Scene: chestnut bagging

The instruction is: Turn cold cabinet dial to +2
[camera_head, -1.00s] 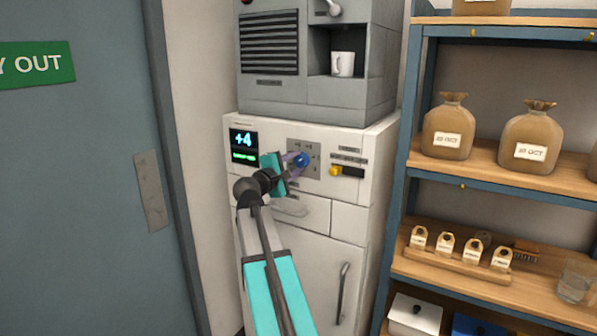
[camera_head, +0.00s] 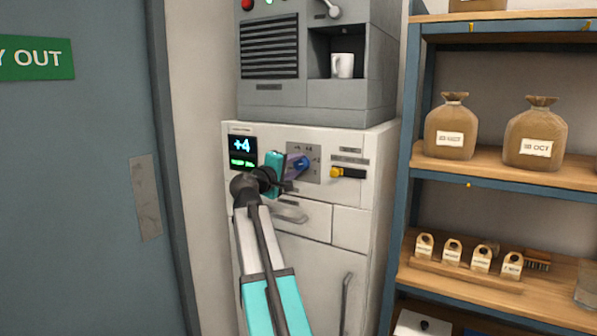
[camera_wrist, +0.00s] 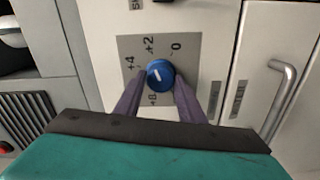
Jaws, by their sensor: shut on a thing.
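The cold cabinet (camera_head: 350,211) is white, with a blue dial (camera_head: 301,164) on a grey plate (camera_head: 313,150) on its upper front. The display (camera_head: 243,151) beside it reads +4. In the wrist view the dial (camera_wrist: 160,74) has a white pointer line, with the marks +4, +2 and 0 around it and a partly covered mark near the left finger. My gripper (camera_wrist: 158,84) has its two purple fingers on either side of the dial, shut on it. In the head view my gripper (camera_head: 297,167) reaches the dial from the left, partly hiding the plate.
A grey machine with a white mug (camera_head: 343,65) stands on top of the cabinet. A shelf rack (camera_head: 402,190) with bags stands on the right; a blue-grey door (camera_head: 75,200) is on the left.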

